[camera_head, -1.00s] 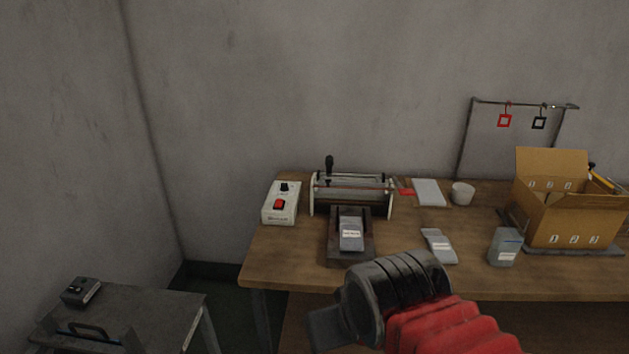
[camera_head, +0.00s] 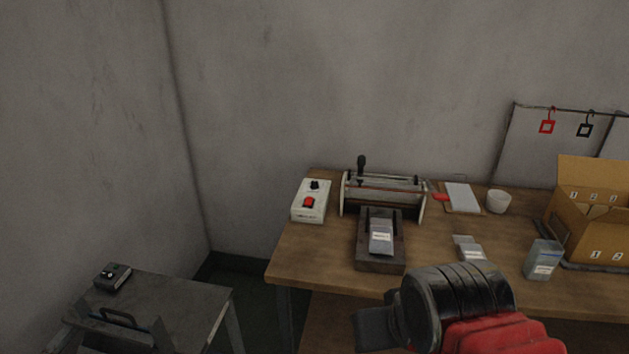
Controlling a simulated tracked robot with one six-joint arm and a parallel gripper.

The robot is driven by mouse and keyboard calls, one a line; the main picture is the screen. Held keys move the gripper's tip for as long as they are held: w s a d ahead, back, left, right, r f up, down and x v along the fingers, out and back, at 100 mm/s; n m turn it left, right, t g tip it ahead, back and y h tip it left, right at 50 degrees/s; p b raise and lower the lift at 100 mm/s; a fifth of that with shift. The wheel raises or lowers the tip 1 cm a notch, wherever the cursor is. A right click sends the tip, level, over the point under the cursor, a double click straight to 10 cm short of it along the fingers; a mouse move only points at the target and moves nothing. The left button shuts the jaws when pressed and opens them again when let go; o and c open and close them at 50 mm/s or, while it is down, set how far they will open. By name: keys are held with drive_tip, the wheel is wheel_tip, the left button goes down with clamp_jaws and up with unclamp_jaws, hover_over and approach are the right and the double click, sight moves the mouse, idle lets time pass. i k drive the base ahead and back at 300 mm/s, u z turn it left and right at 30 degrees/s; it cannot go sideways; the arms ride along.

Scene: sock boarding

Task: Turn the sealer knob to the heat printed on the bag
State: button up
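The sealer (camera_head: 384,193) stands at the back left of the wooden table, with a dark upright handle. Its control box (camera_head: 311,208) is to its left, white, with a black knob (camera_head: 315,185) above a red switch. The knob's setting is too small to read. A grey bag with a white label (camera_head: 381,238) lies on a dark stand in front of the sealer; its print cannot be read. My arm, black and red, shows at the bottom right, in front of the table and apart from the knob. My gripper's fingers cannot be made out.
Another labelled bag (camera_head: 470,248), a grey pack (camera_head: 543,259), a white cup (camera_head: 498,202) and a clipboard (camera_head: 463,197) are on the table (camera_head: 315,258). An open cardboard box (camera_head: 597,215) is at the right. A grey side table (camera_head: 180,299) stands at lower left, with a floor gap between.

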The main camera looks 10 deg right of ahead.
sight(313, 185)
drive_tip(key=u, duration=0.05)
drive_tip(key=i, duration=1)
drive_tip(key=z, duration=0.05)
